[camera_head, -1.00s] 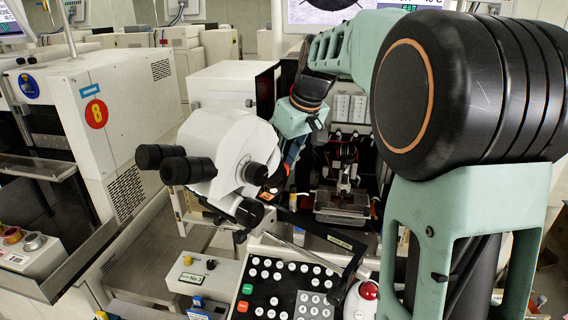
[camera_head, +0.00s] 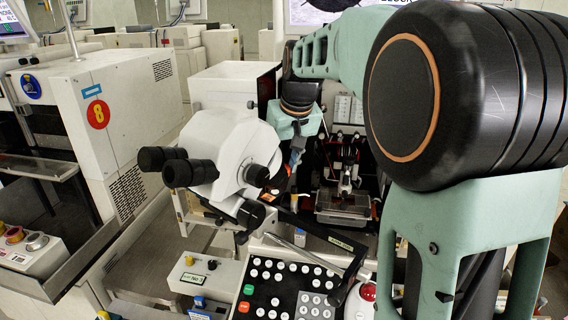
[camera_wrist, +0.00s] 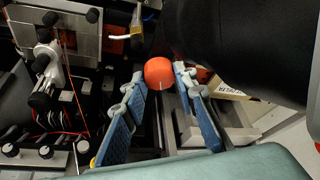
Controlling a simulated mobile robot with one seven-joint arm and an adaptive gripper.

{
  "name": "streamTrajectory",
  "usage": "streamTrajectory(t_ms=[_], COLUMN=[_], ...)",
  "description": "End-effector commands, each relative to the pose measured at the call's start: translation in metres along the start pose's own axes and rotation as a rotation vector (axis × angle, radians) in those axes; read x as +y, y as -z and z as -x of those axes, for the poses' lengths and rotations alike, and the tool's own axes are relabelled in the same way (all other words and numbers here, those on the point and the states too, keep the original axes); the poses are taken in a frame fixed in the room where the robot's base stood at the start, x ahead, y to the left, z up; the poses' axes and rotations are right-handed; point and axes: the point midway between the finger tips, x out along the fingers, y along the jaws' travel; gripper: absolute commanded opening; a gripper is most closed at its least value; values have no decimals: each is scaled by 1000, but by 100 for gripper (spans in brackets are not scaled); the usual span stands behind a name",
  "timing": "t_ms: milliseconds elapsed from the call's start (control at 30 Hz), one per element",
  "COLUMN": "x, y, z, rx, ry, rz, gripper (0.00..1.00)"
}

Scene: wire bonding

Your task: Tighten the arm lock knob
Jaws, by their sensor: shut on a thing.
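The arm lock knob, a round orange knob with a pale line on its face (camera_wrist: 160,73), shows in the wrist view between my fingertips. My gripper (camera_wrist: 160,80) has two blue-padded fingers, one on each side of the knob, and is shut on it. In the head view, my gripper (camera_head: 296,160) reaches down just right of the white microscope (camera_head: 222,160).
A large black rounded part fills the upper right of the wrist view. In the head view, the bonder's work stage (camera_head: 343,204) stands right of my gripper. A control panel with white buttons (camera_head: 290,290) and a red trackball (camera_head: 368,292) lie in front.

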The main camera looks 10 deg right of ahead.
Motion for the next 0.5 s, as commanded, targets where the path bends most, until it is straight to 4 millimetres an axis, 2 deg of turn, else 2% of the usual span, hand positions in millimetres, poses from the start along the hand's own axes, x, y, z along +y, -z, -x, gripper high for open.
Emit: streamTrajectory(t_ms=[100,133,267,500], x=[0,0,0,0], y=[2,2,1,1], z=[2,2,1,0], rx=[5,5,4,2], ry=[-1,0,0,0], rz=[0,1,1,1], gripper=[2,30,44,44])
